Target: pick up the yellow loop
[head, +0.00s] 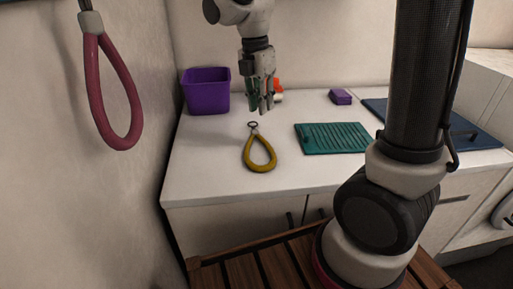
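The yellow loop (260,166) lies flat on the white counter, with a small dark ring at its far end. My gripper (263,110) points down behind the loop's ring end, apart from the loop. Nothing shows held in it, but its fingers overlap in this view and I cannot tell whether they are open or shut.
A purple bin (206,92) stands at the back left. Partly hidden orange (278,84) and green things are behind my gripper. A teal ribbed mat (333,138), a purple block (340,97) and a blue tray (477,139) lie right. A red loop (123,97) hangs left.

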